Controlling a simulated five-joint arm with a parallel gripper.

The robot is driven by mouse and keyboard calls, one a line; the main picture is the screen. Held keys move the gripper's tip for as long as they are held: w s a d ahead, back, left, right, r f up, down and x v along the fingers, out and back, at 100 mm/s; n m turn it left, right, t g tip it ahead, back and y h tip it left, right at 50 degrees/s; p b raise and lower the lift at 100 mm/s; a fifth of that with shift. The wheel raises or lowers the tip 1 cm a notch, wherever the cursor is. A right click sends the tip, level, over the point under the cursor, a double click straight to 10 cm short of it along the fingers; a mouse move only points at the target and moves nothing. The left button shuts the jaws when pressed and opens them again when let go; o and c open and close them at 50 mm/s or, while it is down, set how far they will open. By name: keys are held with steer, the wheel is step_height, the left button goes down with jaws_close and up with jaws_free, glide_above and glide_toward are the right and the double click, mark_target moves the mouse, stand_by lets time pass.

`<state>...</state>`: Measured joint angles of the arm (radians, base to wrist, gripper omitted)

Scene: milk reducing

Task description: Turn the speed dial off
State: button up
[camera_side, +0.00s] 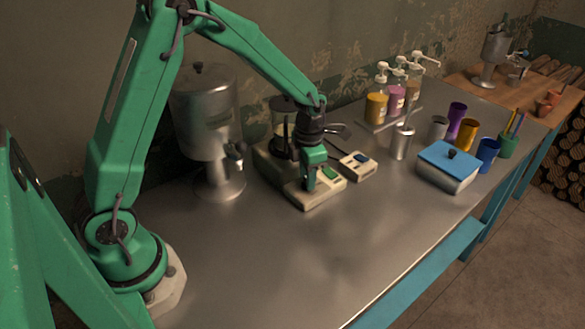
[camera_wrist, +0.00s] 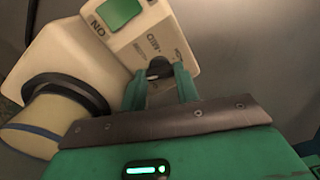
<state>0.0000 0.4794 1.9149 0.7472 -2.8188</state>
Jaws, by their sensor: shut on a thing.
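The cream-coloured appliance (camera_side: 312,200) sits on the metal table, with a glass jar (camera_side: 284,118) at its back. A green switch (camera_side: 330,172) is on its front panel. In the wrist view the panel (camera_wrist: 138,48) shows the green switch (camera_wrist: 118,12) with "ON" lettering and a "MID" mark by the dial. My gripper (camera_side: 311,187) points down at the panel. In the wrist view my gripper (camera_wrist: 161,76) has its two green fingers shut around the small dark speed dial (camera_wrist: 158,70). The fingers hide most of the dial, so its setting cannot be read.
A small cream box (camera_side: 358,166) lies right of the appliance. A steel urn (camera_side: 207,120) stands to its left. A blue-lidded box (camera_side: 450,160), several cups and pump bottles (camera_side: 397,95) stand further right. The table's front middle is clear.

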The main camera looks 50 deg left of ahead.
steer(key=shift+n, duration=0.5)
steer(key=o, duration=1)
steer(key=shift+r, duration=3.9)
steer(key=c, duration=0.5)
steer(key=shift+m, duration=0.3)
